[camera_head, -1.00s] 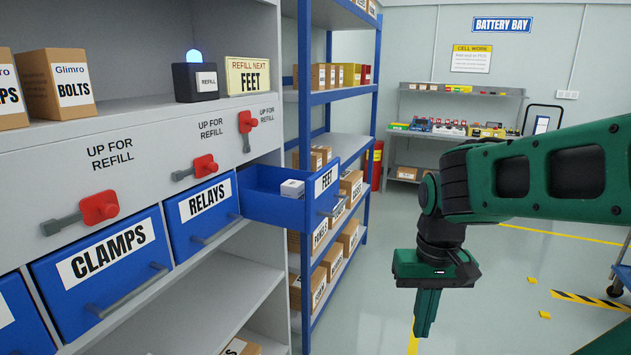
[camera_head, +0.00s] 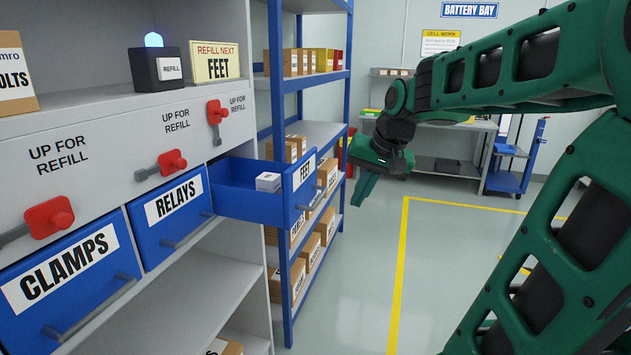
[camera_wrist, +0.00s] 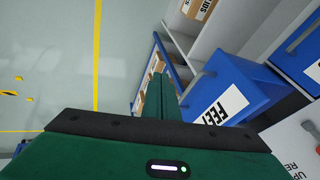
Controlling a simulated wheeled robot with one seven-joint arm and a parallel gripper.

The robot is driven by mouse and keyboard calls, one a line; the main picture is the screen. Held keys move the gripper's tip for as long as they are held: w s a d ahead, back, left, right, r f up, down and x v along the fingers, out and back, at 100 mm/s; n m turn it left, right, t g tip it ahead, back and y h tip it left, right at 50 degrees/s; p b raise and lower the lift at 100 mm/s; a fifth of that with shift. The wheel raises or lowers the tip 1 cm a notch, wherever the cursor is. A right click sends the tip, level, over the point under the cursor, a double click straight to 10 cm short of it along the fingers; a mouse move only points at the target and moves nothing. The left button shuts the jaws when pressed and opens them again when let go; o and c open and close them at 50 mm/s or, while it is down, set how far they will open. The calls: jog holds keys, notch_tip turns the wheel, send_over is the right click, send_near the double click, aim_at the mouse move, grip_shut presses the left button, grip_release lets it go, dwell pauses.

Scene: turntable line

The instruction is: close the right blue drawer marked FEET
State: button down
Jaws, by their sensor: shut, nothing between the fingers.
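The blue FEET drawer (camera_head: 240,204) is pulled open, sticking out of the grey cabinet at the right end of its row. A small white box (camera_head: 268,182) lies in it. Its front panel with the FEET label (camera_head: 304,172) faces right, with a bar handle below the label. In the wrist view the FEET drawer (camera_wrist: 240,85) is right of the fingers. My gripper (camera_head: 362,200) is shut and empty, in the air to the right of the drawer front, apart from it. The fingers also show in the wrist view (camera_wrist: 157,88).
The RELAYS drawer (camera_head: 172,218) and CLAMPS drawer (camera_head: 70,280) are shut. Red levers (camera_head: 217,112) sit above the drawers. A blue-framed shelf (camera_head: 277,90) with boxes stands just behind the FEET drawer. Open floor (camera_head: 365,270) lies to the right.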

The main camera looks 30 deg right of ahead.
jog(key=w+d+r+t, duration=0.2)
jog(key=w+r, duration=0.4)
jog(key=w, duration=0.2)
jog(key=shift+m, duration=0.3)
jog(key=x, duration=0.9)
jog(key=shift+s+d, duration=0.1)
jog(key=shift+d, duration=0.1)
jog(key=w+a, duration=0.1)
jog(key=w, duration=0.1)
jog(key=shift+w+a+f, duration=0.2)
jog(key=shift+w+a, duration=0.1)
jog(key=shift+a, duration=0.05)
jog(key=shift+w+a, duration=0.35)
jog(key=shift+w, duration=0.15)
